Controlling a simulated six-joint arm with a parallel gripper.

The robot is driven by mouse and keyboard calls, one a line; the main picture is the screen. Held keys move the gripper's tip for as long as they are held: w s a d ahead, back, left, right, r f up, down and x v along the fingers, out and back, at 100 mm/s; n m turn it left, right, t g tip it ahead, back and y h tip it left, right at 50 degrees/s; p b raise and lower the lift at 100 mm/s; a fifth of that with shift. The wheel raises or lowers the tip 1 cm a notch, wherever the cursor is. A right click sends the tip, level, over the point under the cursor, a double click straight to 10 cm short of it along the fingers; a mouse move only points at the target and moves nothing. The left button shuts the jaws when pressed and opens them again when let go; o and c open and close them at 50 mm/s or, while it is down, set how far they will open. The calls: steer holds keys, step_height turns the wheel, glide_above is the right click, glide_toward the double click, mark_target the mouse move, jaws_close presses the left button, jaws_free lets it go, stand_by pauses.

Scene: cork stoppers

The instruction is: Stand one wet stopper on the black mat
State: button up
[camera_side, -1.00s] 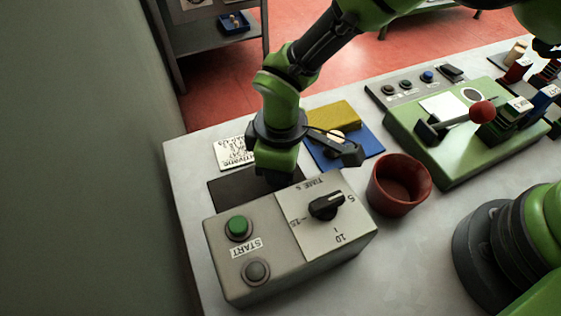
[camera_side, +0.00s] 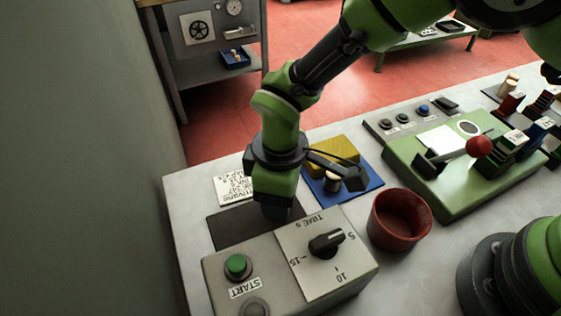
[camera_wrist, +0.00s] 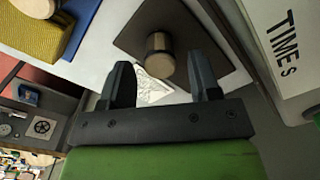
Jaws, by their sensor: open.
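The black mat (camera_side: 228,231) lies behind the grey timer box. In the wrist view, one stopper (camera_wrist: 160,62) stands on the mat (camera_wrist: 182,22), its end facing the camera. My gripper (camera_wrist: 163,82) is open, with one finger on each side of the stopper's line and a visible gap at both sides. In the side view my gripper (camera_side: 276,214) points down over the mat; its fingertips and the stopper are hidden there. Another stopper (camera_side: 332,182) stands on the blue mat (camera_side: 352,186) beside the yellow sponge (camera_side: 331,150).
The timer box (camera_side: 290,262) with its knob stands close in front of my gripper. A red cup (camera_side: 399,222) is to its right. A green lever machine (camera_side: 450,185) stands farther right. A written card (camera_side: 233,188) lies behind the black mat. Bare table shows around the cup.

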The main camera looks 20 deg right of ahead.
step_height(320, 180, up, 9)
steer(key=shift+r, duration=0.2)
steer(key=s+d+r+m+t+y, duration=0.15)
steer(key=d+r+m, duration=0.45)
steer(key=d+r, duration=0.7)
steer(key=s+d+r+m+t, duration=0.2)
steer(key=s+d+m, duration=0.2)
steer(key=s+d, duration=0.1)
steer(key=s+d+r+m+t, duration=0.2)
steer(key=s+d+m+t, duration=0.1)
steer(key=s, duration=0.4)
steer(key=shift+s+d+r+m+t, duration=0.15)
steer(key=shift+d+r+m+t, duration=0.15)
steer(key=shift+d+m, duration=0.65)
